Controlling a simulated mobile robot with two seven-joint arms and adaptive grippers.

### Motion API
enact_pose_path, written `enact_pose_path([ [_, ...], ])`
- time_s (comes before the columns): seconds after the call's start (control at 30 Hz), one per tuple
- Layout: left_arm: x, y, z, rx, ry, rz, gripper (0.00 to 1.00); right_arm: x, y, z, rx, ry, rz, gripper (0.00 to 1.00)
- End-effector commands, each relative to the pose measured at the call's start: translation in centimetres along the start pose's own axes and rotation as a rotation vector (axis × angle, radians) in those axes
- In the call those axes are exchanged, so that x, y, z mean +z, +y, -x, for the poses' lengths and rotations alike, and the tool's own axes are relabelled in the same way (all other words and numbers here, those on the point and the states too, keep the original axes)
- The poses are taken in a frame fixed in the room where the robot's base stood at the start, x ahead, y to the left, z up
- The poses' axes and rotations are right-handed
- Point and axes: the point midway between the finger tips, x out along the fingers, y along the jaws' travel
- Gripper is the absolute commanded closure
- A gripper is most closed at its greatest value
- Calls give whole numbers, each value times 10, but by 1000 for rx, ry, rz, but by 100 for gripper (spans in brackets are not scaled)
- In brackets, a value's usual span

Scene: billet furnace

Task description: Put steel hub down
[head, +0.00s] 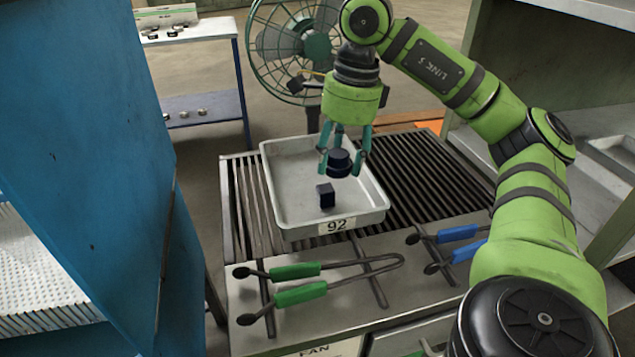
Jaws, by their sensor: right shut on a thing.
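My right gripper (345,150) points down over the grey tray marked 92 (283,195). Its teal fingers are shut on the steel hub (340,163), a dark round stepped piece. The hub is over the tray's inside; I cannot tell whether it touches the tray floor. A small dark block (325,195) lies in the tray, nearer the front and a little left of the hub. My left gripper is not in view.
The tray stands on a slatted grate (420,180). Green-handled tongs (297,271) and blue-handled tongs (458,233) lie on the bench front. A fan (290,45) stands behind. A blue panel (80,130) blocks the left. Shelves stand at right.

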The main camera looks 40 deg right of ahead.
Motion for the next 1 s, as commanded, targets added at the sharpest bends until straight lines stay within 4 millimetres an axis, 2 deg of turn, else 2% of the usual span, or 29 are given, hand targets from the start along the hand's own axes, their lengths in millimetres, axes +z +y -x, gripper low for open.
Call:
enact_pose_path([
  [0.03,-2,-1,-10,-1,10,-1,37,-7,-2,-2,-14,-5,-74,100],
  [0.1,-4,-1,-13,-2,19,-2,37,-14,-3,1,-23,-3,-159,100],
  [0.27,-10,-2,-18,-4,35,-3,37,-20,-7,2,-31,-3,-253,100],
  [0.4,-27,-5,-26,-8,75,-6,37,-12,-26,-14,-29,-1,-265,100],
  [0.47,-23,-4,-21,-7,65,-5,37,-7,-37,-18,-28,0,-265,100],
  [0.7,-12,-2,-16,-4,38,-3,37,13,-84,-52,-30,-1,-263,100],
  [0.83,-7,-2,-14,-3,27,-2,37,20,-100,-64,-31,-2,-261,100],
  [1.0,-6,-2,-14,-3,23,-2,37,21,-108,-73,-33,1,-260,100],
])
